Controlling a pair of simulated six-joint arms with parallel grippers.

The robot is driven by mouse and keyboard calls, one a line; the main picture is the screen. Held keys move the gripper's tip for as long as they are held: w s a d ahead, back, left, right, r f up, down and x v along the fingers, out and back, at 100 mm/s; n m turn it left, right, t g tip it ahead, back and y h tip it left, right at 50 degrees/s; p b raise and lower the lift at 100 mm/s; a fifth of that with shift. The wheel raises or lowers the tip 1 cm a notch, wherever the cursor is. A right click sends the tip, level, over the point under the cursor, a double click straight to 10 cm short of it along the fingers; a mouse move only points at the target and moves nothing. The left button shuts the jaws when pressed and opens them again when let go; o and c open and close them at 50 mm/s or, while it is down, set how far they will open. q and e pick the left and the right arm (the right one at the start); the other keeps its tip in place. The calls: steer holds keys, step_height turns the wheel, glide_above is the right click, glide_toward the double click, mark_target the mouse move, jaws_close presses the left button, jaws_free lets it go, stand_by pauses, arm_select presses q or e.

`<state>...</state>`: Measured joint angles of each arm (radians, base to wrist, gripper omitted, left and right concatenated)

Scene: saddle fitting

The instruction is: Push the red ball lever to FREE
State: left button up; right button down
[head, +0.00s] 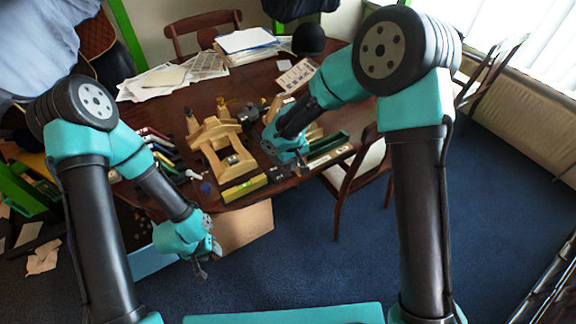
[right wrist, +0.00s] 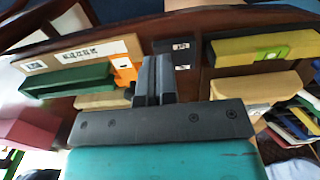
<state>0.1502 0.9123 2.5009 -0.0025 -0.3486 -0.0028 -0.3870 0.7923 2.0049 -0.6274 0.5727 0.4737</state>
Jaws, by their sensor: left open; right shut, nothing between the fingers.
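I cannot make out the red ball lever in either view; my right gripper and forearm cover part of the place around the labelled pieces. My right gripper (head: 299,172) is shut and empty, low at the table's front right edge. In the right wrist view its fingers (right wrist: 153,75) point at an orange piece (right wrist: 124,69) and a dark piece with small white labels (right wrist: 181,62). A pale labelled strip (right wrist: 75,56) lies to their left; its print is too small to read. My left gripper (head: 202,273) is open and empty, in front of the table and away from it.
A tan wooden fixture (head: 210,135) stands mid-table, with a yellow-green level (head: 244,188) at the front edge. A green block (right wrist: 68,83) lies left of my right fingers. Papers (head: 172,77) cover the back left. A chair (head: 357,175) stands right of the table.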

steer(key=shift+f, duration=0.4)
steer(key=shift+r, duration=0.3)
stand_by(0.4)
steer(key=w+a, duration=0.4)
steer(key=w, duration=0.3)
steer(key=shift+w, duration=0.3)
stand_by(3.1)
steer(key=shift+s+d, duration=0.1)
steer(key=shift+s, duration=0.05)
steer(key=shift+s+d, duration=0.2)
steer(key=shift+s, duration=0.2)
steer(key=shift+r, duration=0.1)
stand_by(0.5)
step_height(320, 180, up, 7)
stand_by(1.0)
